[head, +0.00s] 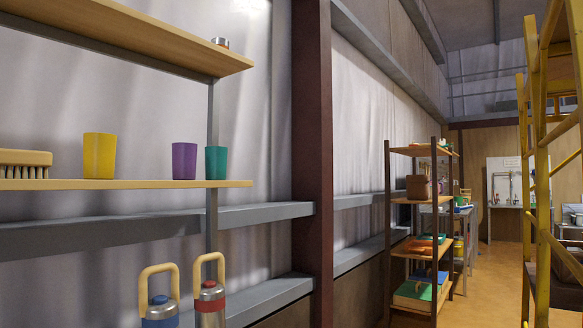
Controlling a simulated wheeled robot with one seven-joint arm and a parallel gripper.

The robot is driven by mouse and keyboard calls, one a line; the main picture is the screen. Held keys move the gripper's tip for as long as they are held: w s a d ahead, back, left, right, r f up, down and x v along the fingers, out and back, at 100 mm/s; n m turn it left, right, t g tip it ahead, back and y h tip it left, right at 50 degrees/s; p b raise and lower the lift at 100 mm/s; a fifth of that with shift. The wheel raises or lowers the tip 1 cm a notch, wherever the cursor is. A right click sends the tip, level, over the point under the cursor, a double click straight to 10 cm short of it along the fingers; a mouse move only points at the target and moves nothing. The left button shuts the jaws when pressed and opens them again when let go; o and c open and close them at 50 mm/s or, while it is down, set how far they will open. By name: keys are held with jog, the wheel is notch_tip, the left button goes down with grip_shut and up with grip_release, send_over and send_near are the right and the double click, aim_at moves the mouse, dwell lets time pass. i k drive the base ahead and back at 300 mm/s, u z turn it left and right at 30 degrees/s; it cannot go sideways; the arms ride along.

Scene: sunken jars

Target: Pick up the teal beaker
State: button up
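The teal beaker (216,163) stands upright on the middle wooden shelf (120,184), near the shelf's right end. A larger yellow beaker (99,156) stands further left on the same shelf. My gripper is not in view.
A brush (24,164) lies at the shelf's left. Below stand a blue-lidded bottle (160,311) and a red-lidded bottle (210,300). A grey post (212,110) rises behind the shelves. Yellow scaffolding (541,200) stands at right.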

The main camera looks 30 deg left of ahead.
aim_at(216, 158)
jog(key=u, duration=0.6)
jog(key=i, duration=0.65)
jog(key=u, duration=0.65)
